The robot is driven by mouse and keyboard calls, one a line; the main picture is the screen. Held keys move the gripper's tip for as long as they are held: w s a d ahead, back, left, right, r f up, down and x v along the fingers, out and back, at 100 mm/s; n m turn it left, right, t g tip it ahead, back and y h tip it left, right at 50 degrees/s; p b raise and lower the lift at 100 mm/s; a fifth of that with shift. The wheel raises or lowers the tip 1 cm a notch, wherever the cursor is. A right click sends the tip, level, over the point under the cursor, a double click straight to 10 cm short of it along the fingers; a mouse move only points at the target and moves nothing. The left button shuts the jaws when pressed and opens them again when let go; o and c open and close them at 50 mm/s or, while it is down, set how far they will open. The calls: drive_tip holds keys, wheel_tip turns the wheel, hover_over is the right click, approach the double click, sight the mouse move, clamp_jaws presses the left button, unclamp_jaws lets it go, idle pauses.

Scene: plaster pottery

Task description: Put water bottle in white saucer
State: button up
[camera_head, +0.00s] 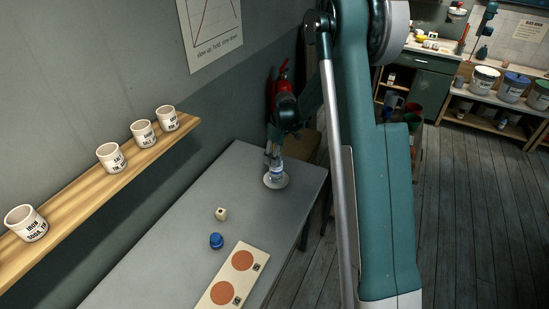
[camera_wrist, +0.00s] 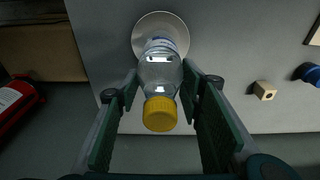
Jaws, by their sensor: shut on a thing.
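My gripper (camera_wrist: 160,95) is shut on a clear water bottle (camera_wrist: 160,72) with a yellow cap and a blue-and-white label. In the wrist view the bottle lies between the two fingers with its cap toward the camera. Its base overlaps the round white saucer (camera_wrist: 178,22). In the head view the bottle (camera_head: 276,172) stands over the saucer (camera_head: 284,183) near the far end of the grey table. My gripper (camera_head: 273,152) is around its upper part. I cannot tell whether the base touches the saucer.
A small wooden cube (camera_head: 221,214), a blue object (camera_head: 216,241) and a board with orange circles (camera_head: 232,278) lie nearer on the grey table (camera_head: 180,235). Several white cups stand on a wooden wall shelf (camera_head: 80,205). A red extinguisher (camera_head: 281,80) is beyond the table's far end.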

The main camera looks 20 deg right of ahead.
drive_tip(key=shift+f, duration=0.3)
drive_tip(key=shift+f+b, duration=0.35)
drive_tip(key=o, duration=1.5)
drive_tip(key=shift+o, duration=0.2)
drive_tip(key=shift+r, duration=0.1)
drive_tip(key=shift+s+d+r, duration=0.2)
drive_tip(key=shift+r, duration=1.85)
drive_tip(key=shift+s+d+r, duration=0.25)
drive_tip(key=shift+r, duration=1.85)
drive_tip(key=shift+s+d+r, duration=0.2)
drive_tip(key=shift+r, duration=1.85)
